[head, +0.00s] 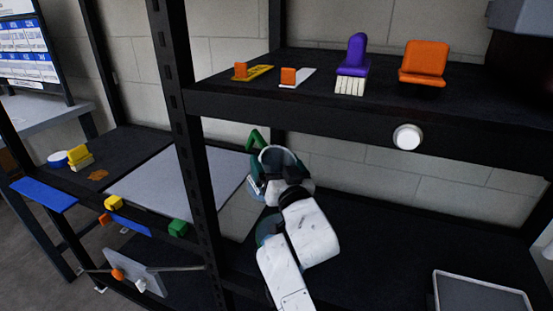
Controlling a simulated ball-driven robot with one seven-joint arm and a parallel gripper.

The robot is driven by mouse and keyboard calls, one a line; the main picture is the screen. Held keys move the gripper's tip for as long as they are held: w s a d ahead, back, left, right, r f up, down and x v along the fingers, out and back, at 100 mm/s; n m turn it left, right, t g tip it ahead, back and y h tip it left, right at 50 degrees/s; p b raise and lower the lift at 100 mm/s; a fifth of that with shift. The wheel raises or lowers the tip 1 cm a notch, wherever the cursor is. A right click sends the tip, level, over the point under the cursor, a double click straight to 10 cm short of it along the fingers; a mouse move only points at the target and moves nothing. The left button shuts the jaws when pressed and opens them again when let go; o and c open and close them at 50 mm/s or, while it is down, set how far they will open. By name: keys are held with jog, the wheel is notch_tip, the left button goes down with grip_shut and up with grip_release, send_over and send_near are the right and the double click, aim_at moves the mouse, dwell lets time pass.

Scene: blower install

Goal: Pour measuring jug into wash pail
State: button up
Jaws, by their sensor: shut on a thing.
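My gripper (262,160) is in the head view, in the lower bay of the black shelving, just right of the upright post. My own wrist and arm hide most of it from behind. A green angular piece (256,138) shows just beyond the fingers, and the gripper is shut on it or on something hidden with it. I cannot tell whether this is the measuring jug. I cannot pick out a wash pail in this view.
The upper shelf (300,107) holds two small orange-handled scrapers, a purple brush (355,58) and an orange block (423,62). The post (180,110) stands left of my arm. A grey tray (480,290) lies lower right. Several small items sit left.

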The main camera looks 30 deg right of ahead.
jog(key=r+p, duration=0.1)
jog(key=p, duration=0.2)
jog(key=shift+g, duration=0.4)
jog(key=n+g+p, duration=0.1)
jog(key=g+p, duration=0.1)
jog(key=p, duration=0.6)
jog(key=shift+f, duration=0.1)
jog(key=shift+f+g+y+p, duration=0.3)
jog(key=shift+g+p, duration=0.2)
jog(key=shift+p, duration=0.25)
jog(key=shift+f, duration=0.15)
